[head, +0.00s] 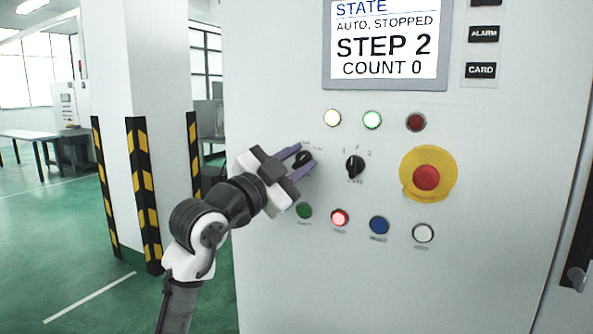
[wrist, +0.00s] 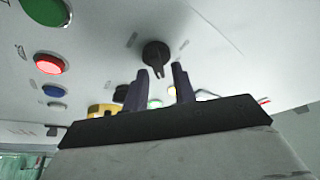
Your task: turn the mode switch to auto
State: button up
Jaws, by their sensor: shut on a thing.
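The black rotary knob that I take for the mode switch (head: 304,157) is on the left of the grey panel; its labels are too small to read. In the wrist view the knob (wrist: 155,52) has its handle between my two purple fingertips. My gripper (head: 306,159) reaches it from the lower left and is shut on the handle. It also shows in the wrist view (wrist: 160,70). The screen (head: 385,42) reads "AUTO, STOPPED", "STEP 2", "COUNT 0".
A second black knob (head: 355,167) is just right of my gripper. A red emergency button (head: 427,177) on a yellow plate is farther right. Green (head: 304,210), lit red (head: 339,217), blue (head: 379,225) and white (head: 423,233) buttons lie below. A striped pillar (head: 145,180) stands left.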

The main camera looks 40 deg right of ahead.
jog(key=shift+m, duration=0.4)
jog(key=o, duration=0.6)
jog(key=shift+a, duration=0.1)
jog(key=b+v, duration=0.3)
jog(key=v, duration=1)
jog(key=shift+a+f, duration=0.1)
jog(key=shift+a, duration=0.25)
